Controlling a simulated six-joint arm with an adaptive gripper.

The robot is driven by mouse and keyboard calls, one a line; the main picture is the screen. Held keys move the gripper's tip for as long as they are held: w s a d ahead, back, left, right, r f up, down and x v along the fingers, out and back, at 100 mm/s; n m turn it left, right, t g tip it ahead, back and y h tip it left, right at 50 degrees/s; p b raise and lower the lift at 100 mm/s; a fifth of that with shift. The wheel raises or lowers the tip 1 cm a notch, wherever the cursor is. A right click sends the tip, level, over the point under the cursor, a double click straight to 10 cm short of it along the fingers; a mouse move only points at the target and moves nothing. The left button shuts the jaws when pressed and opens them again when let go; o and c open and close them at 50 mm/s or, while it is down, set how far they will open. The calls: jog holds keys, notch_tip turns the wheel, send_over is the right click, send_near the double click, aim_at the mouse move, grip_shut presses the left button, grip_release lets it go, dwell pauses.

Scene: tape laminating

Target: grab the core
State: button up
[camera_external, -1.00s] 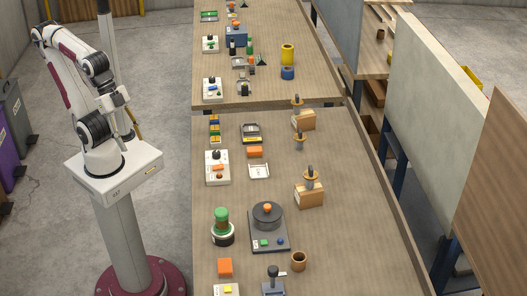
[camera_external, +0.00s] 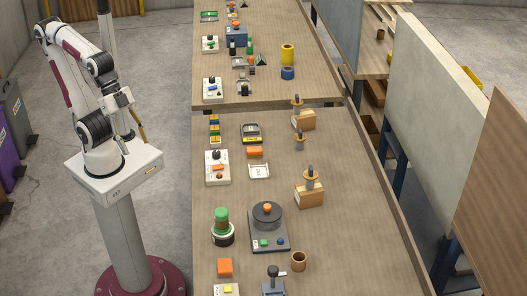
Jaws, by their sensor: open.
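A short brown hollow cylinder (camera_external: 298,261), which looks like the core, stands upright on the near wooden table (camera_external: 340,240) with its open end up. It is right of and below the dark round-topped machine (camera_external: 268,228). My gripper (camera_external: 126,142) is open and points down beside my own base, off the left side of the table. It is far to the left of the cylinder and above it in the picture. The fingers are small, and nothing shows between them.
A green-topped cylinder (camera_external: 222,226), an orange block (camera_external: 225,267) and a dark-handled device (camera_external: 273,282) stand near the cylinder. Tan boxes (camera_external: 309,194) with upright posts stand farther back. The table's right side is mostly clear, with a raised edge (camera_external: 385,195).

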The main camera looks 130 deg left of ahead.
jog(key=w+d+r+t+h, duration=0.1)
jog(key=w+d+r+t, duration=0.1)
jog(key=w, duration=0.9)
jog(key=w+d+r+t+h, duration=0.1)
jog(key=w+d+r, duration=0.2)
jog(key=w, duration=0.8)
jog(key=w+a+f+n+t+y, duration=0.2)
jog(key=w, duration=1.4)
jog(key=w+a+f+n+t+y, duration=0.1)
jog(key=w+a+f+n+y, duration=0.2)
jog(key=w+f, duration=0.65)
jog(key=w+a+f+y, duration=0.1)
jog(key=a+f, duration=0.1)
jog(key=f, duration=0.2)
jog(key=w+a+f+n+g+y, duration=0.1)
jog(key=w+a+f+y, duration=0.1)
jog(key=f, duration=0.3)
jog(key=w+a+f+y, duration=0.1)
jog(key=a+f, duration=0.1)
jog(key=f, duration=0.2)
jog(key=shift+w+a+f+n+y, duration=0.3)
jog(key=shift+f+n, duration=0.05)
jog(key=shift+n, duration=0.05)
jog(key=shift+f+g, duration=0.4)
jog(key=shift+f, duration=0.1)
